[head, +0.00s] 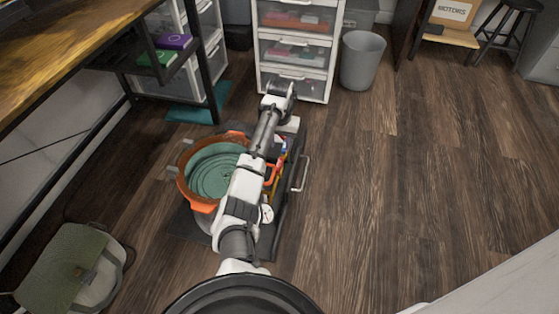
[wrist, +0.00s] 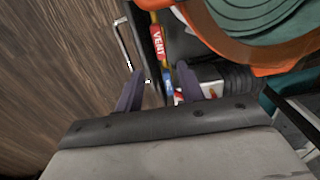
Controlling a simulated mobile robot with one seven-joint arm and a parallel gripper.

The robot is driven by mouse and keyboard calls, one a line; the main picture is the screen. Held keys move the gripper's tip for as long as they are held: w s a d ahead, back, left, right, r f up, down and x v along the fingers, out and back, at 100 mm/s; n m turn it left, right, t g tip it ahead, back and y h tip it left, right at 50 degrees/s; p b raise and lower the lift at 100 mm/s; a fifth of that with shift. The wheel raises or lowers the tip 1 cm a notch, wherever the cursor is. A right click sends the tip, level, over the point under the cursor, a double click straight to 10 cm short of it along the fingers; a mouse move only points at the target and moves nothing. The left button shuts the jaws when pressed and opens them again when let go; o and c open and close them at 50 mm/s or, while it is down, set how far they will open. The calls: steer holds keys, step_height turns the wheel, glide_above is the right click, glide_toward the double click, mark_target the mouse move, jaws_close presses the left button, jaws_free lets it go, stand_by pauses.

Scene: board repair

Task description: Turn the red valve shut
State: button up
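A red piece lettered "VENT" (wrist: 157,42) sits on a yellow part beside the orange-rimmed vessel in the wrist view. I cannot tell whether it is the valve's handle or a tag. A red-orange handle-like part (head: 271,174) shows beside the vessel in the head view, partly behind my arm. My gripper (wrist: 160,80) is open, its two dark fingers apart with nothing held. The red piece lies just beyond the fingertips in the picture. A small blue part (wrist: 168,87) shows between the fingers. In the head view, I cannot make out the fingers.
The vessel (head: 187,187) with a green ringed top stands on a dark base with a metal side handle (head: 301,173) and a round gauge (head: 267,214). A drawer unit (head: 264,62) and grey bin (head: 362,61) stand behind. A green bag (head: 62,262) lies left. The right floor is clear.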

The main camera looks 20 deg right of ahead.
mark_target(280, 161)
step_height(280, 161, down, 9)
steer(key=shift+r+b, duration=0.15)
steer(key=shift+b, duration=1.05)
jaws_close()
